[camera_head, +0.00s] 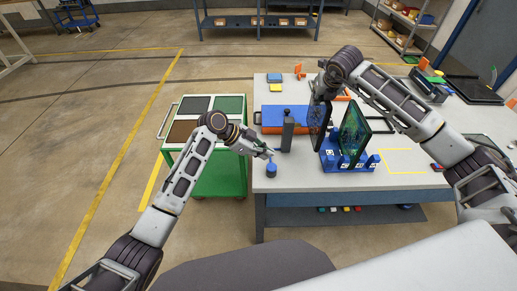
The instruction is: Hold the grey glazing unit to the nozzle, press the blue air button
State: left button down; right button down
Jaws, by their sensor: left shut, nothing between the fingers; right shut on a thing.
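My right gripper (322,98) is shut on the top of the grey glazing unit (318,128), a dark upright pane. The pane stands just right of a dark grey post (287,131) that looks like the nozzle; I cannot tell whether they touch. The blue air button (271,170) is at the table's front left edge. My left gripper (270,153) is shut and empty, right above the button. Whether its tips touch the button is too small to tell.
A blue rack (335,160) on the table (400,182) holds a green-tinted pane (354,135) close right of the grey unit. An orange-and-blue box (276,119) lies behind the post. A green cart (221,178) with coloured panels stands left. A yellow-outlined area (404,161) is clear.

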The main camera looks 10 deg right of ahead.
pick_arm(q)
send_over(270, 168)
notch_tip(270, 168, down, 5)
jog(key=shift+r, duration=0.2)
jog(key=shift+w+f, duration=0.1)
jog(key=shift+f, duration=0.65)
